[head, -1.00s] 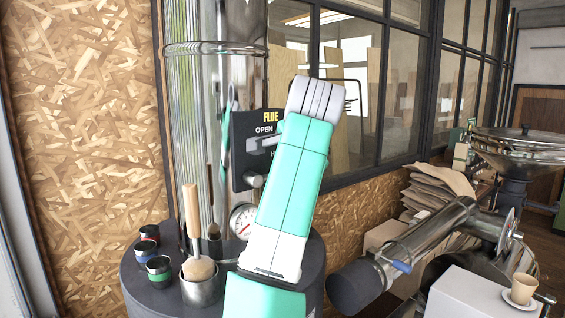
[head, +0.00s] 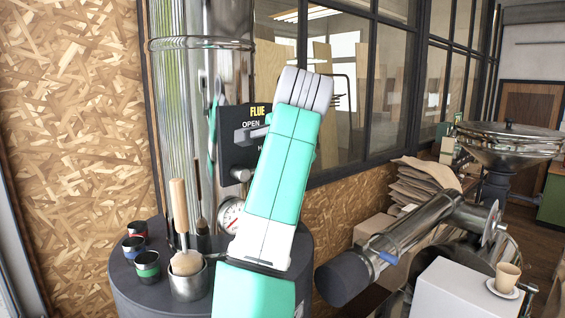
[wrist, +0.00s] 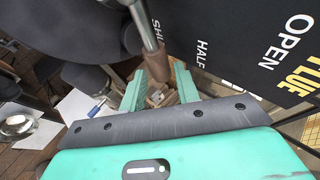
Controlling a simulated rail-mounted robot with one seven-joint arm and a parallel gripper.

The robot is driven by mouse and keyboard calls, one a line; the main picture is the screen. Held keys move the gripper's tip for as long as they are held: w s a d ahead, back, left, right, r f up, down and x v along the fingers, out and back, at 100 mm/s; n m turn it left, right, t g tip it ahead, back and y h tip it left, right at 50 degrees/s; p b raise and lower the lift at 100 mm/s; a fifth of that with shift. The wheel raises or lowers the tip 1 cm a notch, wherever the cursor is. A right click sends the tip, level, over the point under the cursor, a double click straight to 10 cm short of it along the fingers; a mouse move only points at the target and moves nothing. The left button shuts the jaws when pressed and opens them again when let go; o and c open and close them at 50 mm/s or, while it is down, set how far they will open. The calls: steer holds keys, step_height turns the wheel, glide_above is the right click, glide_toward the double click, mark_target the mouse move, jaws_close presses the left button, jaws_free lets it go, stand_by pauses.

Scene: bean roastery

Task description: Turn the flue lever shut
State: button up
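The black flue panel (head: 232,155) is mounted by the shiny flue pipe in the head view; FLUE and OPEN are readable there. In the wrist view the panel (wrist: 232,28) shows OPEN, HALF and SHUT. The flue lever (wrist: 149,37), a metal rod with a brown grip, crosses in front of the panel close to the word SHUT. My gripper (wrist: 158,80) has its two teal fingers apart. The lever's grip end lies around the gap between the fingertips; I cannot tell whether they touch it. In the head view my arm hides the fingers and the lever's grip.
A dark round table (head: 130,285) below the panel holds a metal cup (head: 188,284) with brushes and several small tins (head: 146,266). A gauge (head: 230,214) sits behind them. A metal roasting machine (head: 430,228) and a white block (head: 452,288) with a cup stand to the right.

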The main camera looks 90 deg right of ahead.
steer(key=b+v, duration=0.1)
steer(key=v, duration=0.6)
steer(key=shift+b, duration=0.4)
steer(key=p+x, duration=0.2)
steer(key=x, duration=0.5)
steer(key=shift+d, duration=0.2)
